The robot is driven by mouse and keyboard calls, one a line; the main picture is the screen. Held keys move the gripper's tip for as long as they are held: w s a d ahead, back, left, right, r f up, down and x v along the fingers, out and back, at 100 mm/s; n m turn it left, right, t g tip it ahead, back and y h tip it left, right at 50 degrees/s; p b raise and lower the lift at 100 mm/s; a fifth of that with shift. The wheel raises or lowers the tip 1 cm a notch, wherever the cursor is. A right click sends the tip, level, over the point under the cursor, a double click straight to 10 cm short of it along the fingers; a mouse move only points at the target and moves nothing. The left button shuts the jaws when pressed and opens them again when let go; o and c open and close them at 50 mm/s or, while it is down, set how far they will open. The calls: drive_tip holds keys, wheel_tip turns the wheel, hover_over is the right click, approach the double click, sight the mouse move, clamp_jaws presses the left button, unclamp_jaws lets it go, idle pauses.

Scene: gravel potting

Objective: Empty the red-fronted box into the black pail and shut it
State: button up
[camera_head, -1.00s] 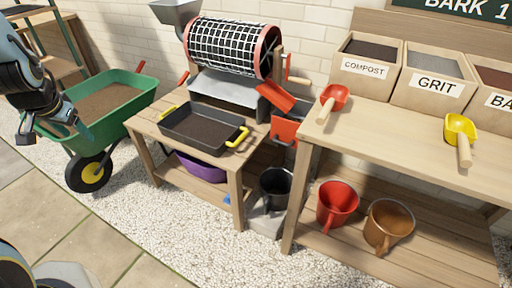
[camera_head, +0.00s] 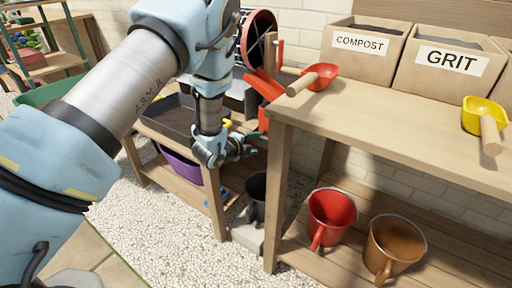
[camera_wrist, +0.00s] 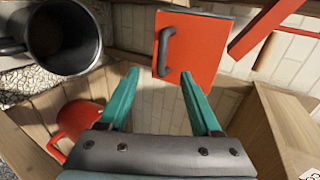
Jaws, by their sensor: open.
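The red front (camera_wrist: 205,38) of the box, with a dark bar handle (camera_wrist: 165,52), shows just beyond my fingertips in the wrist view. My gripper (camera_wrist: 160,73) is open, its two teal fingers apart with nothing between them. In the head view my gripper (camera_head: 240,148) is beside the potting bench's near leg, and my arm hides most of the box. The box's inside does not show. The black pail (camera_head: 257,188) stands upright below my gripper in the head view. It is at the upper left in the wrist view (camera_wrist: 62,38), and its inside looks dark.
A sloping red chute (camera_head: 264,87) is above the box. The pail stands on a grey block (camera_head: 245,236) between the sieve table and the bench (camera_head: 400,105). A red pail (camera_head: 331,214) and a brown pail (camera_head: 395,245) are on the bench's lower shelf.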

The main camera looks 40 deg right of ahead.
drive_tip(key=b+x, duration=0.4)
drive_tip(key=x, duration=0.5)
idle(0.4)
drive_tip(key=shift+d+f, duration=0.15)
drive_tip(key=shift+d, duration=0.1)
drive_tip(key=shift+w+d, duration=0.1)
drive_tip(key=shift+d, duration=0.05)
drive_tip(key=c, duration=0.7)
drive_tip(key=shift+f, duration=0.1)
clamp_jaws()
